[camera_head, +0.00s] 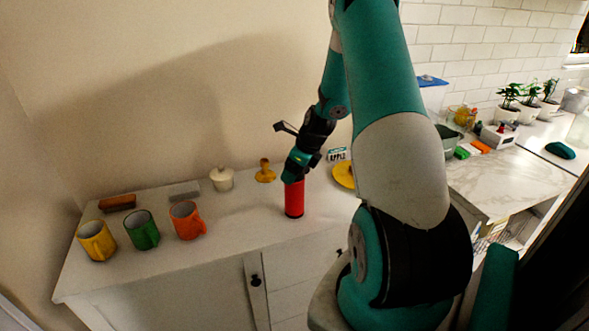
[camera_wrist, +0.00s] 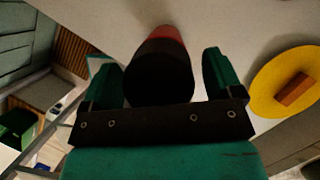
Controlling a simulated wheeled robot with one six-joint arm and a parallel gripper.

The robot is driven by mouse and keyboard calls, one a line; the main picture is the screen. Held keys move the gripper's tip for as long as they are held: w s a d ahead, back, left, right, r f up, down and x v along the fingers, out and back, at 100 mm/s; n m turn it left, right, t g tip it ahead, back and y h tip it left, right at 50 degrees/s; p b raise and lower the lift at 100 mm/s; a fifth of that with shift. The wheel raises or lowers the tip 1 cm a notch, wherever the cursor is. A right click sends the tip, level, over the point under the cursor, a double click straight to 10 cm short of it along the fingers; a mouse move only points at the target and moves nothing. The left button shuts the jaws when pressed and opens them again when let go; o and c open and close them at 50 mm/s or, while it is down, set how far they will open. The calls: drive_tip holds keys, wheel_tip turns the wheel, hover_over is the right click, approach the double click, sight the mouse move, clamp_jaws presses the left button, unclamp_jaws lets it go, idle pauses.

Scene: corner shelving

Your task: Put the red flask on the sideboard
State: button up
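The red flask (camera_head: 294,198) stands upright on the white sideboard (camera_head: 245,215), near its front edge. In the wrist view the flask's dark cap (camera_wrist: 160,75) faces the camera, with a strip of its red side (camera_wrist: 170,33) beyond. My gripper (camera_head: 292,177) is at the top of the flask, pointing down. In the wrist view its two fingers (camera_wrist: 165,82) stand on either side of the cap. A gap shows at the right finger; the left finger is close to the cap. The fingers look open around the flask.
Yellow (camera_head: 97,242), green (camera_head: 142,231) and orange (camera_head: 186,221) mugs stand at left on the sideboard. A white lidded pot (camera_head: 222,179) and a yellow stamp-like object (camera_head: 265,172) stand behind. A yellow plate (camera_wrist: 262,92) lies right of the flask. Sideboard between mugs and flask is clear.

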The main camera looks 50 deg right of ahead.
drive_tip(key=b+v, duration=0.1)
drive_tip(key=v, duration=1.1)
drive_tip(key=w+a+r+n+g+y, duration=0.1)
drive_tip(key=a+r+n, duration=0.2)
drive_tip(key=a+n, duration=0.75)
drive_tip(key=a+r+n+y, duration=0.1)
drive_tip(key=a+r+n, duration=0.45)
drive_tip(key=a, duration=0.85)
drive_tip(key=s+a+r+n+g+y, duration=0.1)
drive_tip(key=s+a+n+g, duration=0.2)
drive_tip(key=s+a+n, duration=1.4)
drive_tip(key=a+n, duration=0.1)
drive_tip(key=n, duration=0.6)
drive_tip(key=shift+a, duration=0.3)
drive_tip(key=shift+c, duration=0.4)
